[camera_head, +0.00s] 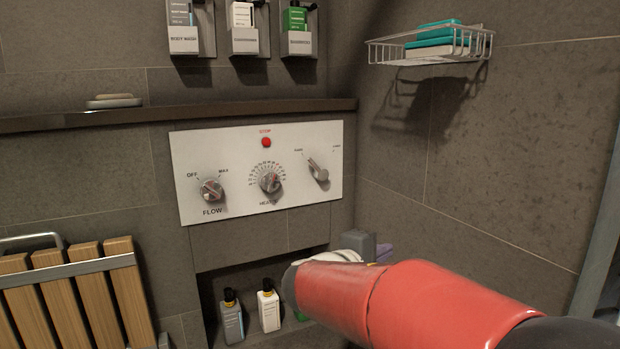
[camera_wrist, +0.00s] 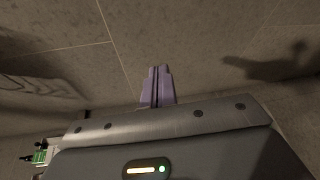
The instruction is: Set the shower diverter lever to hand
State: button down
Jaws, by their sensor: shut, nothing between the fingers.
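The shower diverter lever (camera_head: 318,171) is a grey handle on the right part of the white control panel (camera_head: 235,200). It is tilted, with its narrow end up and to the left, towards the left of two small labels too small to read surely. My gripper (camera_head: 384,252) appears below and right of the panel, apart from the lever, partly hidden by my red arm. In the wrist view its purple fingers (camera_wrist: 157,86) are together with nothing between them, in front of plain tile. The lever does not show in the wrist view.
The panel also carries a flow knob (camera_head: 211,190), a heat dial (camera_head: 270,181) and a red button (camera_head: 266,142). A ledge (camera_head: 240,110) runs above it. A wire basket (camera_head: 425,48) hangs on the right wall. Bottles (camera_head: 268,310) stand in a niche below.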

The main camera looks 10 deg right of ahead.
aim_at(316, 168)
jog(key=w+a+r+n+t+y+b, duration=0.1)
jog(key=w+a+n+t+y, duration=0.1)
jog(key=w+a+n+t, duration=0.3)
jog(key=w+a+r+n+t+y+b, duration=0.1)
jog(key=w+a+n+t, duration=0.4)
jog(key=a, duration=0.7)
jog(key=shift+w+a+r+n+t+y, duration=0.35)
jog(key=shift+w+r+t+y, duration=0.4)
jog(key=shift+w+t, duration=0.35)
jog(key=shift+f, duration=0.15)
jog(key=shift+w, duration=0.1)
jog(key=p+x, duration=0.1)
jog(key=x, duration=0.9)
jog(key=shift+w+p, duration=0.15)
jog(key=shift+p, duration=0.15)
jog(key=shift+w+d+r, duration=0.15)
jog(key=shift+d+r, duration=0.75)
jog(key=shift+w+d+r, duration=0.15)
jog(key=shift+d+r, duration=0.15)
jog(key=shift+d, duration=0.15)
